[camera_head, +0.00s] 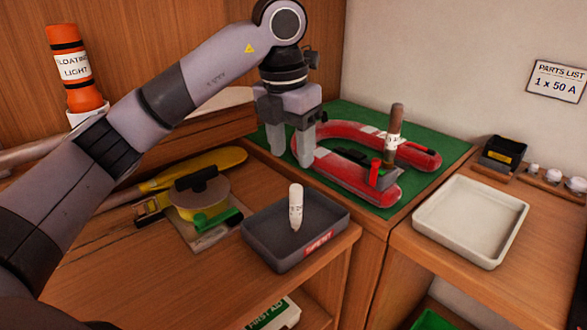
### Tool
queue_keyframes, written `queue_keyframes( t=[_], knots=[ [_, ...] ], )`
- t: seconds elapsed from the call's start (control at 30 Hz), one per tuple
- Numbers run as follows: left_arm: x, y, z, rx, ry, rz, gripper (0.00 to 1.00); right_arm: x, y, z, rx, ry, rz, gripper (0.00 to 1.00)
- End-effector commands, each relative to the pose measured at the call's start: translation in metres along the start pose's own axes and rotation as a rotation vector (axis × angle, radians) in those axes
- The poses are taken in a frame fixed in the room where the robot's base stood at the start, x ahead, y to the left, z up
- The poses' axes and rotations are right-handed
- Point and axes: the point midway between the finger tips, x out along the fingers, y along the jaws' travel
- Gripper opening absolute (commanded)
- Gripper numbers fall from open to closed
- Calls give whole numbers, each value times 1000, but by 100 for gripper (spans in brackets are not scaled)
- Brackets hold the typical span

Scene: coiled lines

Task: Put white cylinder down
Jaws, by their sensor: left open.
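The white cylinder (296,205) stands roughly upright in the dark grey tray (338,240), with its narrower end down on the tray floor. Small dark marks show on its side. My left gripper (292,150) is open and empty. Its fingers point down, above and behind the tray in the picture, apart from the cylinder and in front of the red U-shaped part. My right gripper is not in view.
A red U-shaped part (345,177) with a brown-handled piece (394,132) lies on a green mat (441,180). An empty white tray (468,252) is at right. A yellow tool (215,160) and a disc-shaped piece (199,197) lie left. An orange floating light (76,70) stands behind.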

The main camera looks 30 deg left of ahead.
Motion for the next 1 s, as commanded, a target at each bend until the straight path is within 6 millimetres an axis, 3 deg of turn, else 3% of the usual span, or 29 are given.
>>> queue_keyframes(
  t=[0.23,1.0],
  knots=[
    [-20,0,0,-1,1,0,52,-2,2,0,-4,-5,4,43],
    [-20,0,0,-1,1,0,52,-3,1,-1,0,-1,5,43]
  ],
)
